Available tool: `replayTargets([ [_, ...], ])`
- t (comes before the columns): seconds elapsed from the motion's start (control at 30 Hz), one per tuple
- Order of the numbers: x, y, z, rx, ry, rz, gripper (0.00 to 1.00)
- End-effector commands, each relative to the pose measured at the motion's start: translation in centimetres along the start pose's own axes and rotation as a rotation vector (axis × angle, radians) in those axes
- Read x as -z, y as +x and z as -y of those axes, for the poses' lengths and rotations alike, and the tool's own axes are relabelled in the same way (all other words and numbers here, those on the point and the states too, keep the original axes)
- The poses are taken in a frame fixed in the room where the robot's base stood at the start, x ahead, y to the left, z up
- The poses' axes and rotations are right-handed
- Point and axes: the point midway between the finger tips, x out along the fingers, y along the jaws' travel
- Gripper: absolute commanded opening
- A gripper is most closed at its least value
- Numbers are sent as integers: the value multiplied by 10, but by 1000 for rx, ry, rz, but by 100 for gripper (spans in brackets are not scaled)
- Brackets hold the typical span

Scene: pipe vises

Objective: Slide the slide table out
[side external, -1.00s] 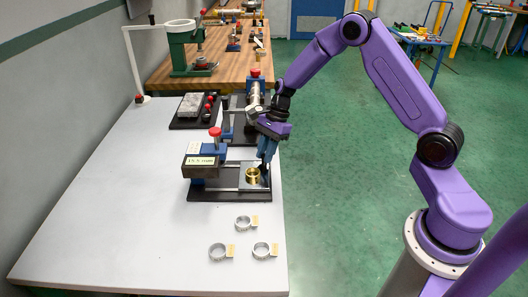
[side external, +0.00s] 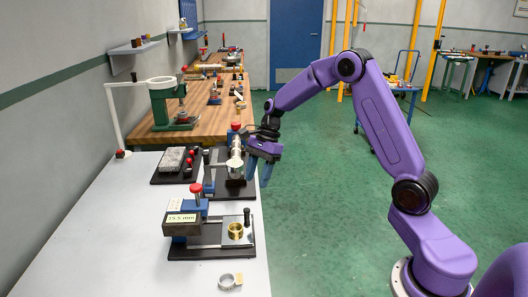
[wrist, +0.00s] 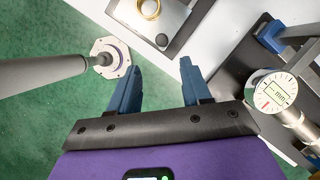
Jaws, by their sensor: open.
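The slide table is a silver plate (side external: 228,239) on a black base, with a brass ring (side external: 236,230) and an upright black knob (side external: 247,216) on it. It sits to the right of a blue and dark measuring block (side external: 182,225) with a pale readout label. In the wrist view, the plate (wrist: 172,20), ring (wrist: 149,9) and knob (wrist: 162,40) show at the top, beyond the fingers. My gripper (side external: 265,174) is off the table's right edge, behind the slide table in the side view. Its blue fingers (wrist: 158,78) are apart with nothing between them.
A second fixture (side external: 232,175) with a dial gauge (wrist: 274,92) stands close beside my gripper. A stone block (side external: 173,160) and several red knobs lie behind. A loose metal ring (side external: 227,281) lies in front. Green floor is open to the right.

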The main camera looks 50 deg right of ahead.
Motion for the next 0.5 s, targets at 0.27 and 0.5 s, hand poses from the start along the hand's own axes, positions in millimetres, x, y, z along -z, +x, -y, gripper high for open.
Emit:
replayTargets([
  [0.27, 1, -54, 0, 3, 1, -2, 48],
  [0.5, 1, -74, 0, 0, 0, -1, 48],
])
